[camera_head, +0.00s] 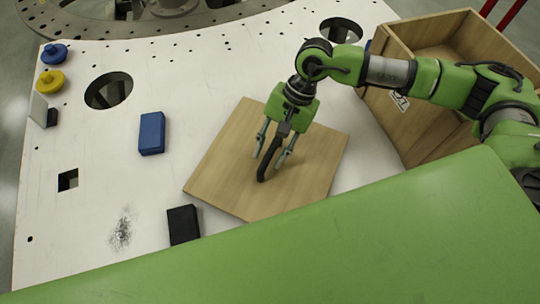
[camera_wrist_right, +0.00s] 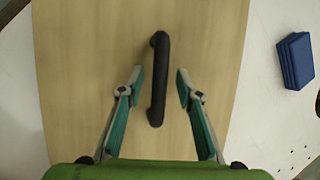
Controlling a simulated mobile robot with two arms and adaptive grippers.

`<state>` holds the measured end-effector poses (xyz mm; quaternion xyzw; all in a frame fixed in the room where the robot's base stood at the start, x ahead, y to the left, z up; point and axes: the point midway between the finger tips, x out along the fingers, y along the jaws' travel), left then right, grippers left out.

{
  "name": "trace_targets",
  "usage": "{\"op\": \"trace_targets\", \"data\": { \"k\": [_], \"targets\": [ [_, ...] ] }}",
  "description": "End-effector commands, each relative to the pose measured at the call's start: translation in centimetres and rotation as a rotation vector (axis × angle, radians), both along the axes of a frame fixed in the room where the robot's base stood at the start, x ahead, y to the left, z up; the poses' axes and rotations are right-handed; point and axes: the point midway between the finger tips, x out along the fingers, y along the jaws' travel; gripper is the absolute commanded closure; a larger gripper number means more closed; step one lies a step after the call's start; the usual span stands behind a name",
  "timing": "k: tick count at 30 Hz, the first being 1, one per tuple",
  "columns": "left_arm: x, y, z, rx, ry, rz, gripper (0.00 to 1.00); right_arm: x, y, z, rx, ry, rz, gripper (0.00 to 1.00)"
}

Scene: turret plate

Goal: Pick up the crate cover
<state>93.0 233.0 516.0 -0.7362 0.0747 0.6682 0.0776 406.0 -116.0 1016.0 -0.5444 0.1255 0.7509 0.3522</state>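The crate cover (camera_head: 222,175) is a flat square wooden board lying on the white turret plate in the head view. A black bar handle (camera_head: 263,168) stands on its middle. My right gripper (camera_head: 268,158) is over the board with its fingers pointing down at the handle. In the right wrist view the handle (camera_wrist_right: 158,78) lies between the two open fingertips (camera_wrist_right: 159,84), with a gap on each side. The cover (camera_wrist_right: 90,40) fills most of that view. Whether the fingertips are down at the handle's height is hard to tell. My left gripper is not in view.
An open wooden crate (camera_head: 392,110) stands at the right, behind my right arm. A blue block (camera_head: 152,133) and a black block (camera_head: 183,225) lie left of the cover. Blue (camera_head: 54,55) and yellow (camera_head: 50,81) knobs sit far left. The plate (camera_head: 95,165) has round and square holes.

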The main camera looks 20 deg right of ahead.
Motion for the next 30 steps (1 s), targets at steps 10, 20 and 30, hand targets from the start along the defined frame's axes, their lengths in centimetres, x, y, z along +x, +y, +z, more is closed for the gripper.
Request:
{"op": "trace_targets", "data": {
  "k": [10, 20, 30],
  "targets": [
    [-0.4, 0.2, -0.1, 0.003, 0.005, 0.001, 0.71, 0.0, 0.0, -0.2, 0.000, 0.000, 0.000, 0.99],
    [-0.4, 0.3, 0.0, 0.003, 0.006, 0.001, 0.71, 0.1, 0.1, 0.1, 0.003, -0.003, -0.001, 1.00],
    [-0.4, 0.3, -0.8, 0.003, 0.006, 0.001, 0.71, 0.2, 0.1, 1.7, 0.005, -0.006, 0.000, 1.00]
  ]
}}
